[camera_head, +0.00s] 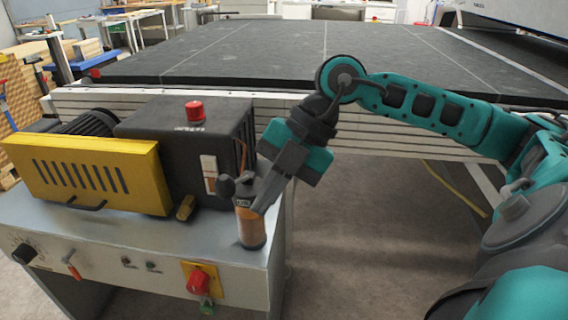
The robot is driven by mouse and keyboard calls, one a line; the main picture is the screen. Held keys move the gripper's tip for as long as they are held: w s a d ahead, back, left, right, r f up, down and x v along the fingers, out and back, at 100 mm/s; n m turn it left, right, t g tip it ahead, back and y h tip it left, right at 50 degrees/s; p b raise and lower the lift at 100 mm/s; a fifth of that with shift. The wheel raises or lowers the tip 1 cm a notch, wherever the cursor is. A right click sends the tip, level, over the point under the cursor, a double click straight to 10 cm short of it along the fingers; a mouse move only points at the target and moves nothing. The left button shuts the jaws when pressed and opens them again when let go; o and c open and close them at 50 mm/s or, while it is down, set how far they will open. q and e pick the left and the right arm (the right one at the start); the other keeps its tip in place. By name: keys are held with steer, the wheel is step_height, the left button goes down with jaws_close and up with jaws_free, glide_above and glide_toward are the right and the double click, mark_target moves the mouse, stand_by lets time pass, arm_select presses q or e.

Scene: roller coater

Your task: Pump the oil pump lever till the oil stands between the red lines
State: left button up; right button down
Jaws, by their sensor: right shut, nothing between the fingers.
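The oil pump (251,228) is a small cylinder with an orange-brown body and a dark top, upright at the right end of the grey machine cabinet. A dark knobbed part (227,188), perhaps its lever, sticks up at the top left. A pale upright strip with orange in its lower part (210,175), perhaps the oil gauge, is on the front of the black box; red lines cannot be made out. My right gripper (262,206) is shut and empty, pointing down beside the pump's upper right side. Whether it touches is unclear. My left gripper is out of view.
A yellow slotted cover (85,172) and a black box (165,145) with a red cap (195,112) stand on the cabinet. A red knob (198,281) is on its front panel. Behind runs a wide dark conveyor bed (270,50). Open floor (370,240) lies to the right.

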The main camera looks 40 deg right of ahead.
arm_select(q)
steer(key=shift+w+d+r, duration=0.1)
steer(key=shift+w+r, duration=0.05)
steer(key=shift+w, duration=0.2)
arm_select(e)
steer(key=r, duration=0.1)
steer(key=s+d+r, duration=0.1)
steer(key=r, duration=0.2)
steer(key=shift+s+d+r, duration=0.25)
steer(key=shift+s+d, duration=0.05)
steer(key=shift+s, duration=0.05)
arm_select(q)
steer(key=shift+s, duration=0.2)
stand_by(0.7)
